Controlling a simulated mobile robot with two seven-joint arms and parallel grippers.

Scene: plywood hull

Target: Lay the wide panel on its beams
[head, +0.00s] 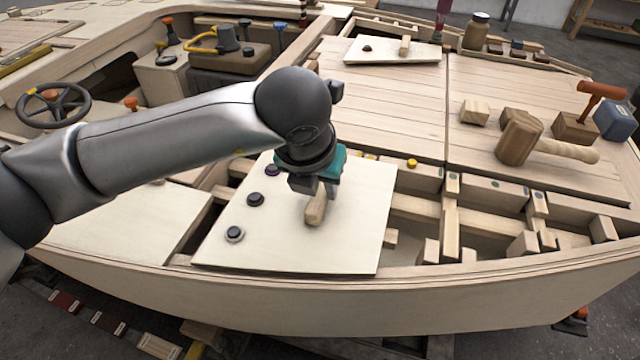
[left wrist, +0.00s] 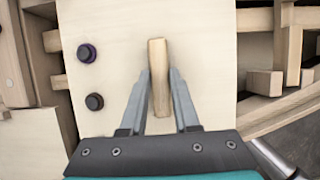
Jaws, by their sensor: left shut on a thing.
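A pale wide panel (head: 355,240) with a wooden handle (head: 317,207) and 3 dark round knobs along its left side lies across the near part of the hull opening. My left gripper (head: 318,190) is shut on the handle from above. In the left wrist view the two fingers (left wrist: 160,100) stand on either side of the handle (left wrist: 159,75), over the panel (left wrist: 210,60). Beams (head: 450,225) show bare to the right of the panel; those under it are hidden. I cannot tell whether the panel touches them. My right gripper is not in view.
A mallet (head: 530,143), wood blocks (head: 474,112) and a blue box (head: 612,121) stand on the right deck. A steering wheel (head: 54,105) is at the left. Open gaps lie between the beams at the right.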

